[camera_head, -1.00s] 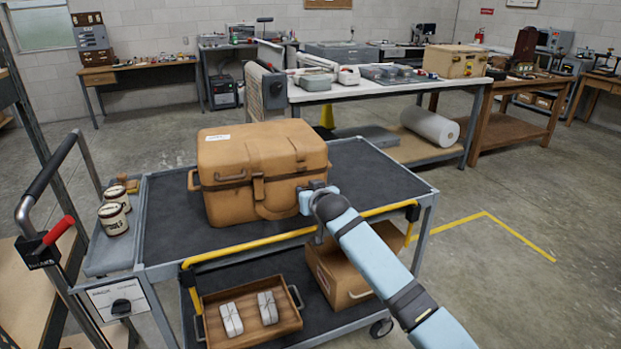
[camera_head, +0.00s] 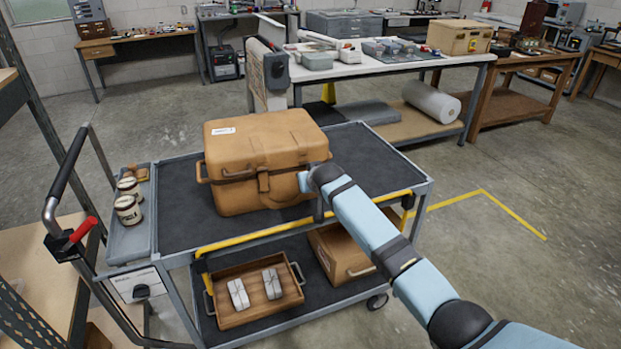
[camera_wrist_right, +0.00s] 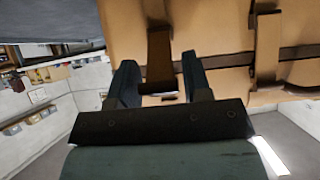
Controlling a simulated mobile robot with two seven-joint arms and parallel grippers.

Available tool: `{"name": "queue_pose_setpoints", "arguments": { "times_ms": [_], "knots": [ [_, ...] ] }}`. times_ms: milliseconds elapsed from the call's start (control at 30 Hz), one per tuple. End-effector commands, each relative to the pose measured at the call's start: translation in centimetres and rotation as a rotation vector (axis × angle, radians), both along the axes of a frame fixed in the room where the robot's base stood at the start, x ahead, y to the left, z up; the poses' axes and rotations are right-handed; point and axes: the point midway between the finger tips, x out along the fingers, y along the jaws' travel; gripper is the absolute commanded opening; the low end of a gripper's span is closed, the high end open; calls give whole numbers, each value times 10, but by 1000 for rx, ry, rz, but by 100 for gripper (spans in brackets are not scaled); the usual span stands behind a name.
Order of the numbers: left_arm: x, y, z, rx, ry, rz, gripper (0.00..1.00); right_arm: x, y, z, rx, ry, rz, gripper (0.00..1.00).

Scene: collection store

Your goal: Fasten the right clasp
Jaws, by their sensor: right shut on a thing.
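A tan case (camera_head: 230,190) with its lid down stands on the upper deck of a cart. A strap with a clasp (camera_head: 263,182) shows at the middle of its front. My right gripper (camera_head: 312,180) is at the right part of the case front and covers the right clasp in the head view. In the right wrist view a brown clasp strap (camera_wrist_right: 160,58) lies between the two dark fingers of my right gripper (camera_wrist_right: 160,82), which is shut on it. Another strap (camera_wrist_right: 267,50) is to the right there. Whether the clasp is fastened cannot be told. My left gripper is out of view.
The cart's dark upper deck (camera_head: 180,220) is clear around the case. A yellow rail (camera_head: 260,234) runs along its front edge. Jars (camera_head: 127,209) stand on the left side tray. A wooden tray (camera_head: 225,317) and a box (camera_head: 340,262) are on the lower shelf.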

Motion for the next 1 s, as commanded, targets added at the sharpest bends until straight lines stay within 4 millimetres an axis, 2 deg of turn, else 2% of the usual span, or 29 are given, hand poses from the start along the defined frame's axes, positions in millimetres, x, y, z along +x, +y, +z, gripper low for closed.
{"name": "queue_pose_setpoints", "arguments": {
  "times_ms": [233, 267, 300, 667, 833, 1000],
  "knots": [
    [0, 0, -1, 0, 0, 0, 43, 0, 0, -1, 0, 2, 0, 2],
    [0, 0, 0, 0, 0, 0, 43, 0, 0, -1, 0, 2, 0, 49],
    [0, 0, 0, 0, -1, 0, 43, 0, 0, -1, 0, 1, 0, 53],
    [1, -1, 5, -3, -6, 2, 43, -4, -1, 3, 0, -2, 0, 53],
    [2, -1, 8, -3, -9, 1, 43, -22, -5, 16, 1, -2, 1, 53],
    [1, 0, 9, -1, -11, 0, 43, -51, -13, 38, 1, -3, 0, 53]
  ]
}}
